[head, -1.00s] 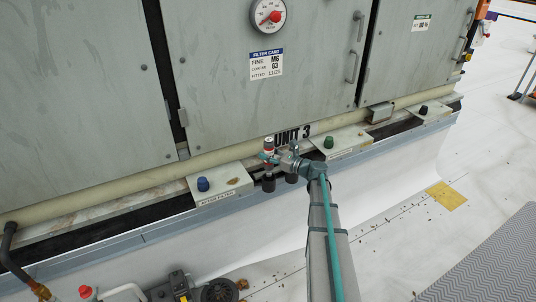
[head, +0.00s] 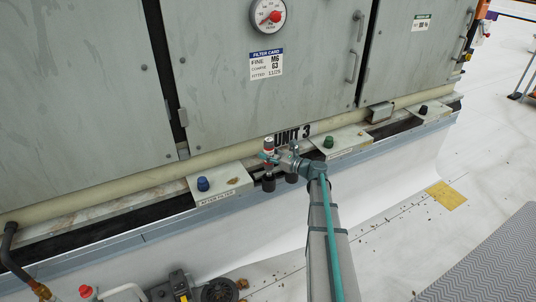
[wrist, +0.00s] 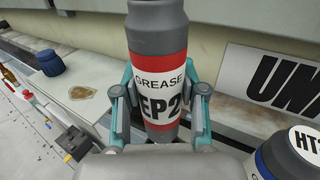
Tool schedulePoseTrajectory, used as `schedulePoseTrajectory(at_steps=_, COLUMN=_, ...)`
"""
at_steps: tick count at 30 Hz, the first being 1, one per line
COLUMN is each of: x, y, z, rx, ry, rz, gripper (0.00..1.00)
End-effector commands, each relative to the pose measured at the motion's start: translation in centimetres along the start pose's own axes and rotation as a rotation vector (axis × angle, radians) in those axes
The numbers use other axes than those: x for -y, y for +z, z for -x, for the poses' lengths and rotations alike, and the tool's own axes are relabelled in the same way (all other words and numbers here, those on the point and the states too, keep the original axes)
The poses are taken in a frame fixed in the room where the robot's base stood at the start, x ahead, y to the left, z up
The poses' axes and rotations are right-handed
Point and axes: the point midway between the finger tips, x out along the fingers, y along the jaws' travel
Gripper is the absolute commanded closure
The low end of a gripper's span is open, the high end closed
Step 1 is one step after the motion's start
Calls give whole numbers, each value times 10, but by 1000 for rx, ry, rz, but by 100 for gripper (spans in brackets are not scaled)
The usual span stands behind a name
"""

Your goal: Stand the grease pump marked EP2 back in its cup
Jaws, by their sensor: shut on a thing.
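The grease pump marked EP2 (wrist: 158,45) is a grey cylinder with red bands and a white label. It stands about upright between the fingers of my gripper (wrist: 160,98), which is shut on it. In the head view the pump (head: 268,141) shows above my gripper (head: 268,157), at the ledge below the UNIT 3 marking. A dark cup-like piece (head: 268,184) is directly below the pump. I cannot tell whether the pump's foot is inside it or just above it; the foot is hidden in the wrist view.
Another grey cylinder with a blue band, its top label starting HT (wrist: 282,155), stands close at the right in the wrist view. A plate with a blue knob (head: 203,184) is left of my gripper; a plate with a green knob (head: 328,142) is right. Cabinet doors (head: 240,100) rise behind.

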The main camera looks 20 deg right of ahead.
Motion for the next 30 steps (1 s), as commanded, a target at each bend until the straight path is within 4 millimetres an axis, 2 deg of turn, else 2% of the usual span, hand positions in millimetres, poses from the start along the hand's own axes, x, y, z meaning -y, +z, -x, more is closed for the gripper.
schedulePoseTrajectory(at_steps=11, x=0, y=-6, z=0, rx=1, ry=0, rz=0, gripper=100)
schedulePoseTrajectory(at_steps=30, x=0, y=-27, z=0, rx=1, ry=0, rz=0, gripper=100)
